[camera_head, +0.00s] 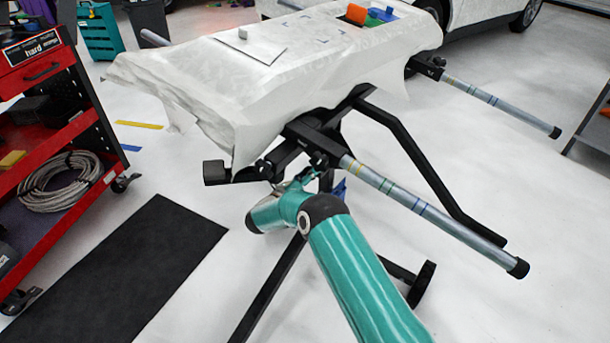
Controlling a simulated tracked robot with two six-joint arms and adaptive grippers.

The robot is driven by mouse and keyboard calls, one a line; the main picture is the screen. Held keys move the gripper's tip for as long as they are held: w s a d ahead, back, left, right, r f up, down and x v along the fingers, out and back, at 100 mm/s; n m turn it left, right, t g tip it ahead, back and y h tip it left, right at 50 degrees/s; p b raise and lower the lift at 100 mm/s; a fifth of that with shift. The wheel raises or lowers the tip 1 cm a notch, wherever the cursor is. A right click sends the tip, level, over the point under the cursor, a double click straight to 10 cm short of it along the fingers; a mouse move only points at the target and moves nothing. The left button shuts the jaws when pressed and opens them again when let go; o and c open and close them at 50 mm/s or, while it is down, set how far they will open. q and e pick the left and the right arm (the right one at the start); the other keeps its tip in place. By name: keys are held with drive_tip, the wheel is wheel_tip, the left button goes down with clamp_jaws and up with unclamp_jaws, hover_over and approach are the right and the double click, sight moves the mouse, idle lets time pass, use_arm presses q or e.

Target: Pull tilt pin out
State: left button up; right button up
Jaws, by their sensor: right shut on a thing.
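My right arm (365,275) comes in from the bottom, teal with dark joints. Its wrist bends under the front of the stand. My right gripper (297,178) is small and partly hidden at the stand's black tilt joint (310,140), just below the front crossbar. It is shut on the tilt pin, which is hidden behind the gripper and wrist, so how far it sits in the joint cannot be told. The stand carries a bumper-like panel (200,75) draped in white film. My left gripper is not in view.
Silver tubes with colored bands, one near (430,212) and one far (500,103), stick out to the right. A black leg (420,160) slopes below. A red cart (50,190) with coiled cable stands left. A black mat (120,275) lies on open floor.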

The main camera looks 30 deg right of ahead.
drive_tip(key=shift+a, duration=0.1)
clamp_jaws()
drive_tip(key=shift+v, duration=1.35)
drive_tip(key=o, duration=1.2)
unclamp_jaws()
drive_tip(key=shift+a, duration=0.1)
drive_tip(key=v, duration=1.2)
drive_tip(key=shift+f, duration=0.1)
